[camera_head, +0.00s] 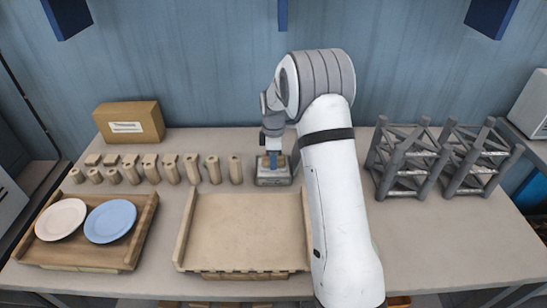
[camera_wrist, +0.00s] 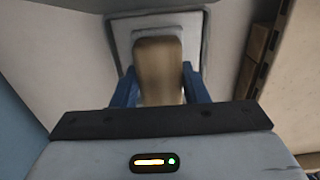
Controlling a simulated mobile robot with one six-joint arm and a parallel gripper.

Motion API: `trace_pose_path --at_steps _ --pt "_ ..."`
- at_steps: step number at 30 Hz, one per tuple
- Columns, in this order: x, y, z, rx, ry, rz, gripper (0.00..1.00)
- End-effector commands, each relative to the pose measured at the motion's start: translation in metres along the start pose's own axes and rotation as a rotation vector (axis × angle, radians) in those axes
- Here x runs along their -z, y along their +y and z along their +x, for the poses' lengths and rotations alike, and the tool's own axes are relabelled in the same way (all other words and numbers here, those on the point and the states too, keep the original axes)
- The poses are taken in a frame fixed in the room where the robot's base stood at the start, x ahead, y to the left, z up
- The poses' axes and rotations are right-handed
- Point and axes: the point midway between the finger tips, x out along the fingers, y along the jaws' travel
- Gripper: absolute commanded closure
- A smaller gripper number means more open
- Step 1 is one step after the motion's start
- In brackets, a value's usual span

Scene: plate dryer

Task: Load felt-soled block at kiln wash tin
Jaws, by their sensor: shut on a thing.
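The kiln wash tin (camera_head: 261,179) is a small grey square container near the back of the table, just behind the empty wooden tray. My gripper (camera_head: 272,161) points down over it. In the wrist view the gripper (camera_wrist: 158,88) has its blue fingers shut on both sides of a tan, rounded block (camera_wrist: 158,65). The pale rim of the tin (camera_wrist: 122,40) surrounds the block's far end in that view. I cannot tell whether the block touches the tin's bottom. The block's sole is hidden.
A wooden tray (camera_head: 248,230) lies empty in front. Another tray (camera_head: 100,254) at left holds a pink plate (camera_head: 60,219) and a blue plate (camera_head: 110,221). Several wooden pieces (camera_head: 171,168) line the back left, before a cardboard box (camera_head: 130,121). Grey racks (camera_head: 408,158) stand right of my arm.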

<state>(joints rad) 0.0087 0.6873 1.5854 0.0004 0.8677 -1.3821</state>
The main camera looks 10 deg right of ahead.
Motion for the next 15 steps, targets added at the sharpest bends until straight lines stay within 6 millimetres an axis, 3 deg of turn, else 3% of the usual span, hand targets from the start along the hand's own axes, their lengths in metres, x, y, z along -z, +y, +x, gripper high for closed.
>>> trace_pose_path --at_steps 10,15 --pt "0.0 -0.001 0.001 0.003 -0.001 0.0 0.96" --pt "0.0 0.0 -0.009 0.001 0.0 0.0 0.96"
